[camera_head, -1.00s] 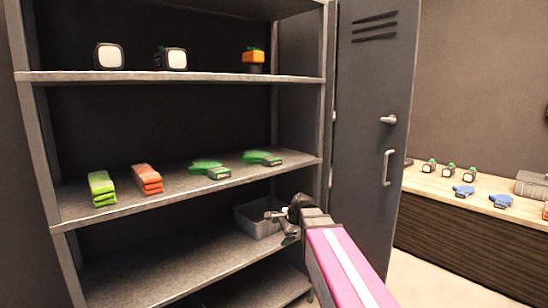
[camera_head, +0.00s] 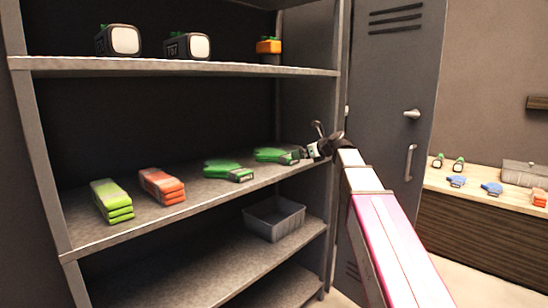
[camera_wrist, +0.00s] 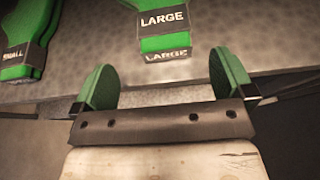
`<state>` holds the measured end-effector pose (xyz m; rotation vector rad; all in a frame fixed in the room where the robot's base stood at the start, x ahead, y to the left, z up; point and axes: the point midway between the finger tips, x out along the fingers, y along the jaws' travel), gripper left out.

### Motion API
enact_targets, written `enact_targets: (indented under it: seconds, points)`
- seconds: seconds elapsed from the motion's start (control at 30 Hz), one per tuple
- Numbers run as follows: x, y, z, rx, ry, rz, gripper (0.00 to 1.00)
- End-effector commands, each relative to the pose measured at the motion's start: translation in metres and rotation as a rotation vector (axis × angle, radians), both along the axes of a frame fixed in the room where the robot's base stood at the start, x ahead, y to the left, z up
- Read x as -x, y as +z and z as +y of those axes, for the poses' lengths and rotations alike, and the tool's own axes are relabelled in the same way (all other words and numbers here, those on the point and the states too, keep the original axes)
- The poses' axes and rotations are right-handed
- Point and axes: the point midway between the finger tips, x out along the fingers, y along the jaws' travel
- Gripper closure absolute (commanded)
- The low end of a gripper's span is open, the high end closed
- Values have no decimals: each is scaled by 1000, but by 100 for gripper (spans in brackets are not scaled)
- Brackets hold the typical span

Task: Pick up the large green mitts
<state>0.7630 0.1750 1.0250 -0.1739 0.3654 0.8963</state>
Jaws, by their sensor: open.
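The large green mitts (camera_head: 275,155) lie on the middle shelf, the right one of two green pairs. In the wrist view the mitts (camera_wrist: 163,43) show a "LARGE" label and sit just ahead of my gripper, between the lines of its fingers. My gripper (camera_head: 317,140) is at the shelf's front edge, right of the large mitts. In the wrist view my gripper (camera_wrist: 164,76) has its two green-padded fingers spread wide with nothing between them. The small green mitts (camera_head: 229,171) lie to the left; their "SMALL" label (camera_wrist: 20,52) shows in the wrist view.
Orange (camera_head: 162,184) and lime-green (camera_head: 111,201) folded stacks lie further left on the middle shelf (camera_head: 90,232). A grey bin (camera_head: 275,218) stands on the shelf below. The upper shelf (camera_head: 180,67) is overhead, and the locker door (camera_head: 385,120) stands at right.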

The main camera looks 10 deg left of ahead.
Motion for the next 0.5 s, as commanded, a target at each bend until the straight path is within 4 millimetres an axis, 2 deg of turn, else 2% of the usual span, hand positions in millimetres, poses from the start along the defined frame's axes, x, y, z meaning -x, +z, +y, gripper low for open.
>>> enact_targets:
  seconds: [0.2, 0.5]
  points:
    - [-20, -12, 23, 2, 1, -1, 0]
    - [-35, -23, 37, 4, 2, -1, 0]
